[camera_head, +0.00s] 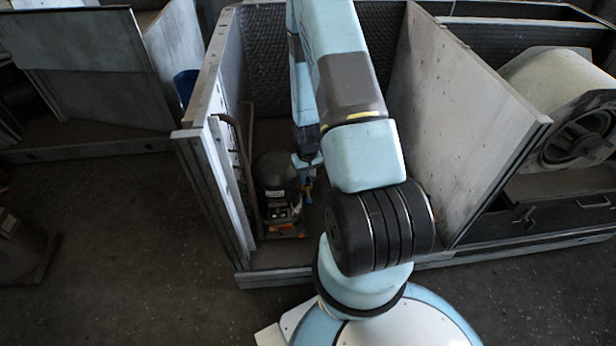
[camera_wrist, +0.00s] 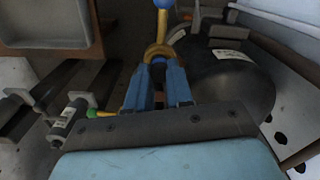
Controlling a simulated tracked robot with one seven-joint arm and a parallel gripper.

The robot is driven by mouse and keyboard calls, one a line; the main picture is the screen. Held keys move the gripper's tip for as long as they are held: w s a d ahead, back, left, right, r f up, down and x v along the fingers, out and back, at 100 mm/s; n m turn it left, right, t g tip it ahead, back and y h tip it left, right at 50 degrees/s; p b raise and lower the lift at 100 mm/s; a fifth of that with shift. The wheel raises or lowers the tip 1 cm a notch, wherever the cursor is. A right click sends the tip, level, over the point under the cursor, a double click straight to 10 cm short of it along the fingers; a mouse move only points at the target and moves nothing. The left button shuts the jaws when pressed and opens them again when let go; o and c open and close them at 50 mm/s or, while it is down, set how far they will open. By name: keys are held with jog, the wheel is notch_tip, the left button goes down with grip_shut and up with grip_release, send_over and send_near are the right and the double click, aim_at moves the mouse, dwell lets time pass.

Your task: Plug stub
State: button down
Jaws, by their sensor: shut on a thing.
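My gripper (camera_wrist: 159,66) points up the wrist view, its two blue fingers shut on a yellow-orange ring-shaped piece (camera_wrist: 158,49). A thin yellow stem with a blue rounded end (camera_wrist: 163,4) shows just beyond it; I cannot tell whether it joins the ring. A dark rounded housing (camera_wrist: 225,85) with a white label is close to the right of the fingers. In the head view the housing (camera_head: 274,172) stands inside an open bay, and my gripper (camera_head: 306,181) is at its right side, small and partly hidden. Which part is the stub, and its opening, I cannot make out.
The bay has a pale left wall (camera_head: 229,185) and a tall pale right panel (camera_head: 460,120). A bent rail (camera_head: 243,170) stands left of the housing. A perforated plate (camera_wrist: 290,135) lies at right in the wrist view, a grey tray (camera_wrist: 48,47) at upper left.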

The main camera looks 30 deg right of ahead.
dwell(0.3)
jog(key=shift+c, duration=2.3)
grip_release()
jog(key=shift+w+r, duration=0.1)
jog(key=shift+r, duration=0.05)
jog(key=shift+r, duration=3.35)
